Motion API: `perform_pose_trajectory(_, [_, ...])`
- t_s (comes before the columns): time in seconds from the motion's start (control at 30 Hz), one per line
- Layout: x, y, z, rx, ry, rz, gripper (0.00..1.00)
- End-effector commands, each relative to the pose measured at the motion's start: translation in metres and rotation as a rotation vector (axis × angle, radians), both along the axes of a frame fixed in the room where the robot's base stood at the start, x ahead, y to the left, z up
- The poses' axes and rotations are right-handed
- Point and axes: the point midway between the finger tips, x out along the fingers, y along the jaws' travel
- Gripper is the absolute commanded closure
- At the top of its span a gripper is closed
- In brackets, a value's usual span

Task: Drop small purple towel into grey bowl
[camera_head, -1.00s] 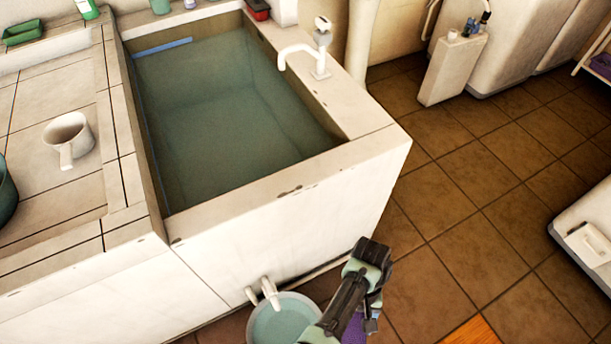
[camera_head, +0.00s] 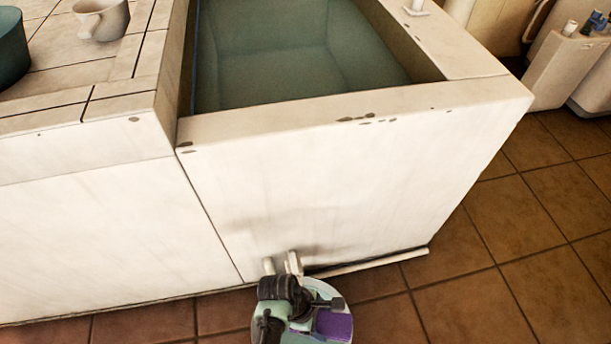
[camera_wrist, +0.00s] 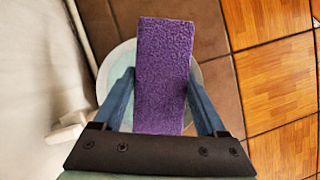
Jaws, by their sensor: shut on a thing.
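The small purple towel (camera_wrist: 162,75) hangs between the two fingers of my gripper (camera_wrist: 160,95) in the wrist view, and the gripper is shut on it. The towel also shows in the head view (camera_head: 333,325), at the bottom of the picture. The grey bowl (camera_head: 322,288) stands on the floor in front of the basin and is largely hidden by my gripper and the towel. In the wrist view the bowl's rim (camera_wrist: 205,80) shows on both sides of the towel, which is over the bowl. I cannot tell the height between them.
The white washbasin (camera_head: 350,200) rises just behind the bowl. Pipe stubs (camera_head: 293,263) stick out of its front wall, close to the bowl. A white cup (camera_head: 100,20) stands on the tiled counter. Brown floor tiles (camera_head: 480,310) at the right are clear.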

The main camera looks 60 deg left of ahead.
Motion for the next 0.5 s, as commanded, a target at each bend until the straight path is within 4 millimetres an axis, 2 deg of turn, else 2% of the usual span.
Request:
perform_pose_trajectory(0.03, [-0.006, 0.006, -0.027, -0.001, 0.0, 0.081, 0.82])
perform_pose_trajectory(0.13, [-0.015, 0.016, -0.044, -0.001, -0.001, 0.214, 0.82])
perform_pose_trajectory(0.3, [-0.024, 0.027, -0.06, 0.0, 0.0, 0.354, 0.82])
perform_pose_trajectory(0.5, [-0.027, 0.03, -0.065, 0.0, -0.001, 0.398, 0.82])
